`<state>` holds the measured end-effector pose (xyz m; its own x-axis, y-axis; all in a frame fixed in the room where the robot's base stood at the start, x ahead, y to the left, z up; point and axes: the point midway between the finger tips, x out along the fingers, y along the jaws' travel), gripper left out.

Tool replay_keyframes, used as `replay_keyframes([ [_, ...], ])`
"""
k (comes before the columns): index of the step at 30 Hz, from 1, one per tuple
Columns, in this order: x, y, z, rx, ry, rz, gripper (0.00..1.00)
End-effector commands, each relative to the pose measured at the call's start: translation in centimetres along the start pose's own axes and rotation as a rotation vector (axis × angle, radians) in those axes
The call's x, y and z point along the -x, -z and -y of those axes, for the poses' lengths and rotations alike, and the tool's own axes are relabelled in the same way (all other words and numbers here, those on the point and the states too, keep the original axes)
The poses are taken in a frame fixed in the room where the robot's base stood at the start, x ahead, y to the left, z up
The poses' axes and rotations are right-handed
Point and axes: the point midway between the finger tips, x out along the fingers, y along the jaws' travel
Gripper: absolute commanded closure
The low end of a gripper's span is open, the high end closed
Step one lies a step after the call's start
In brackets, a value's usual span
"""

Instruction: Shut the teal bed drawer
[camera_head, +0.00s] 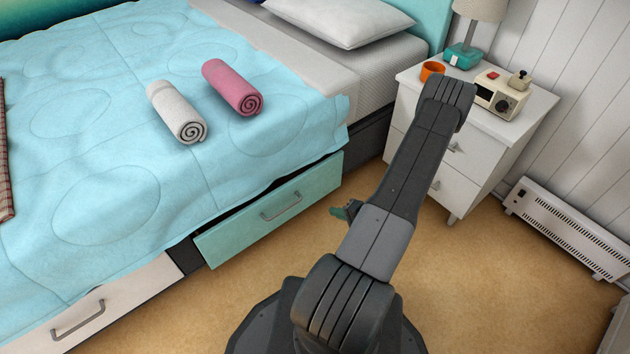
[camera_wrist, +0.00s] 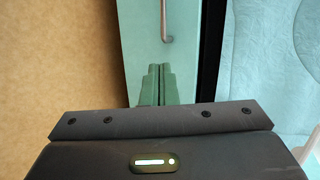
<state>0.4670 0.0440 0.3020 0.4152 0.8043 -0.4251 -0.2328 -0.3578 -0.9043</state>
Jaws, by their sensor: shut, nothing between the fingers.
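The teal bed drawer (camera_head: 270,215) stands out from the bed frame at the lower right side of the bed, with a dark gap along its top edge. Its grey bar handle (camera_head: 281,206) is on the middle of its front. In the wrist view the teal drawer (camera_wrist: 143,45) fills the middle, with the handle (camera_wrist: 166,22) at the top. My gripper (camera_wrist: 160,70) has its green fingers shut together with nothing between them, pointing toward the drawer. In the head view my gripper (camera_head: 345,210) is partly hidden behind my arm, just right of the drawer front. I cannot tell whether it touches.
A white drawer (camera_head: 80,318) is at the lower left of the bed. A heater (camera_head: 567,227) is by the wall. The tan floor (camera_head: 480,300) is clear.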

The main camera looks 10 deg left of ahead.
Motion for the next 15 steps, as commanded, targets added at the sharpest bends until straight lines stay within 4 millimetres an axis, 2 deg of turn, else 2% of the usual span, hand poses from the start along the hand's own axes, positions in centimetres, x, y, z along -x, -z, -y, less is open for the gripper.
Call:
replay_keyframes([
  [3, -0.3, 2.8, 1.2, -0.029, 0.085, -0.127, 1.0],
  [6, -0.3, 4.1, 1.8, -0.038, 0.124, -0.187, 1.0],
  [11, -0.9, 4.8, 2.1, -0.041, 0.141, -0.214, 1.0],
  [15, -2.9, 5.2, 2.3, -0.038, 0.14, -0.21, 1.0],
])
